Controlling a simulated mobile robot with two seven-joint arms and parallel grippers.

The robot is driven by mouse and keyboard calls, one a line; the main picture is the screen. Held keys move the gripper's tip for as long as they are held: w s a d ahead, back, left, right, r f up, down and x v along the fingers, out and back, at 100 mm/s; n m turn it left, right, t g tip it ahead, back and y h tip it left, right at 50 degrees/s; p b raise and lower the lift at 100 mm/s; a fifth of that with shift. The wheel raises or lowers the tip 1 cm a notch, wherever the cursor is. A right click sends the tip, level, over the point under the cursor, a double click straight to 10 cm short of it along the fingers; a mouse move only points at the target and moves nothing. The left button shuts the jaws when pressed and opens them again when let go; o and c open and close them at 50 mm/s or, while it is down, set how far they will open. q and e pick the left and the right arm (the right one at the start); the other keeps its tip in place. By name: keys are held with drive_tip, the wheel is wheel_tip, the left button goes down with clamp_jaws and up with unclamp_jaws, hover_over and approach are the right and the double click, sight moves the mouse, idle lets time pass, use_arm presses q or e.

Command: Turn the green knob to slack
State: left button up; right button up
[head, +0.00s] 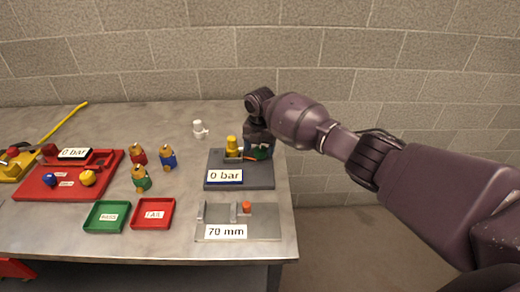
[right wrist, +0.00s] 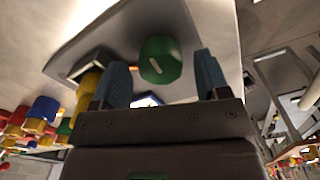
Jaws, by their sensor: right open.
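The green knob (head: 260,154) is at the right side of a dark grey block (head: 225,174) that carries a yellow fitting and a "0 bar" display (head: 224,176). In the head view my right gripper (head: 258,143) partly covers the knob. In the right wrist view the green knob (right wrist: 160,58) has a short white line on its face, slanting down to the right. My right gripper (right wrist: 163,78) is open, with one blue finger on each side of the knob and a visible gap at each side. Contact cannot be seen. My left gripper is not in view.
A light grey plate (head: 270,226) with a "70 mm" display lies in front of the block. A white fitting (head: 199,130) stands behind. The table's right edge is close.

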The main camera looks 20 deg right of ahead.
sight(260, 149)
wheel_tip(260, 149, up, 8)
drive_tip(key=shift+r, duration=0.8)
